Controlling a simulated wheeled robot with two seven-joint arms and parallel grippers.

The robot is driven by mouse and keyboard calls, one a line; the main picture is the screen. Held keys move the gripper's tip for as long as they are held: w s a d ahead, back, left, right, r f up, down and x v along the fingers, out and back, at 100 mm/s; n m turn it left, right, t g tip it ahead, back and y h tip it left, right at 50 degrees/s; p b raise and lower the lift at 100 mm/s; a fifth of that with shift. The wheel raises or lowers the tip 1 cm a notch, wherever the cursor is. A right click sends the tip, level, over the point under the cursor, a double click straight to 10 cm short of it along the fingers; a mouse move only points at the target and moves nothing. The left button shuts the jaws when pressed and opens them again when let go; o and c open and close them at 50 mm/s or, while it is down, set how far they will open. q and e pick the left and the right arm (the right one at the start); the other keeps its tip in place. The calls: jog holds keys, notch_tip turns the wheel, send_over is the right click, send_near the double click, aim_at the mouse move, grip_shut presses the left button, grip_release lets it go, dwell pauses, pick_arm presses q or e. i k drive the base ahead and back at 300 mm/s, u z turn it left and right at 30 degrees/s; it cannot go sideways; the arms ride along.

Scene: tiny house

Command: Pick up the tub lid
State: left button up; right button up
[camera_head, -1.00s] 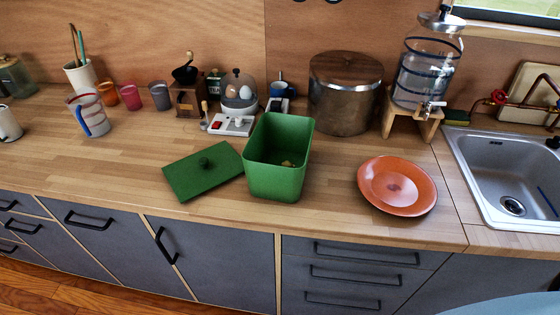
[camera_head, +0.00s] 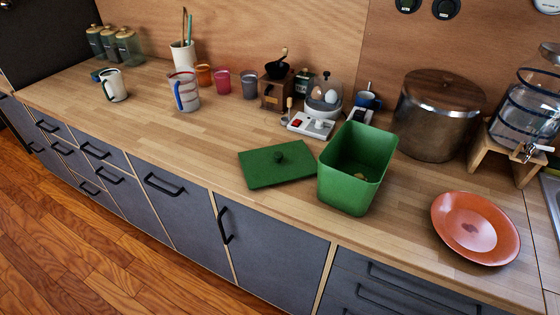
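Neither of my grippers shows in the head view.
An orange plate (camera_head: 476,228) lies right of the tub. Behind stand an egg cooker (camera_head: 323,98), a coffee grinder (camera_head: 275,92) and a large metal pot (camera_head: 436,118). A striped pitcher (camera_head: 185,92) and cups stand back left. The counter (camera_head: 190,133) left of the lid is clear.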

aim_at(262, 167)
jog(key=u, duration=0.5)
jog(key=k, duration=1.15)
jog(key=u, duration=1.2)
jog(key=i, duration=1.65)
jog(key=z, duration=1.2)
jog(key=i, duration=1.1)
jog(key=z, duration=1.1)
